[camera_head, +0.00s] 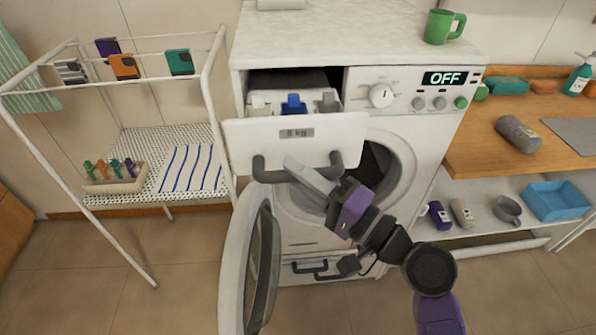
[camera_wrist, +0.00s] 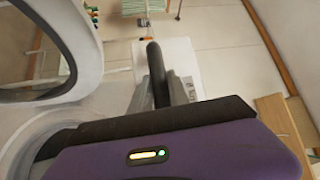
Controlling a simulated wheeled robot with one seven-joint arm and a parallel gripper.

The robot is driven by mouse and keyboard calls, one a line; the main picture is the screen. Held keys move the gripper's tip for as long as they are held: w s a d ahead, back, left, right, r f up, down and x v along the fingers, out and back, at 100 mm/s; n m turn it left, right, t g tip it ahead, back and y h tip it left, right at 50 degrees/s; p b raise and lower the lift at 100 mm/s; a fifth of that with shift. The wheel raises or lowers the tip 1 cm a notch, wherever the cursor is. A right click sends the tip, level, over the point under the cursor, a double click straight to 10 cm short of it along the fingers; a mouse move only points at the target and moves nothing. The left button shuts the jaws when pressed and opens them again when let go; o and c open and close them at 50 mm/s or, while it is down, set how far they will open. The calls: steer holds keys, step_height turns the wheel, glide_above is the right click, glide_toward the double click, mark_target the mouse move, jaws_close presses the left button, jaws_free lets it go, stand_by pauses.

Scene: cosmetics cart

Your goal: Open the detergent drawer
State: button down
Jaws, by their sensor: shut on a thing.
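The detergent drawer (camera_head: 235,135) of the white washing machine is pulled out, with its compartments, one with a blue insert (camera_head: 293,104), showing behind the white front panel. A dark U-shaped handle (camera_head: 262,172) runs along the panel's lower edge. My gripper (camera_head: 296,170) is shut on this handle, reaching up from the lower right. In the wrist view the dark handle (camera_wrist: 154,62) lies between my fingers (camera_wrist: 160,90), next to the white drawer front (camera_wrist: 182,62). The exact contact is partly hidden by my fingers.
The round door (camera_head: 240,262) of the machine stands open below the drawer. A white drying rack (camera_head: 214,100) is to the left. A wooden counter (camera_head: 478,150) is to the right. A green mug (camera_head: 440,26) stands on the machine top.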

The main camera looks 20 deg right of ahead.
steer(key=shift+d, duration=0.1)
steer(key=c, duration=1.3)
jaws_free()
steer(key=shift+o, duration=0.2)
steer(key=b+v, duration=0.2)
steer(key=v, duration=0.5)
steer(key=shift+s+b, duration=0.3)
steer(key=shift+s, duration=0.1)
steer(key=shift+d+f, duration=0.15)
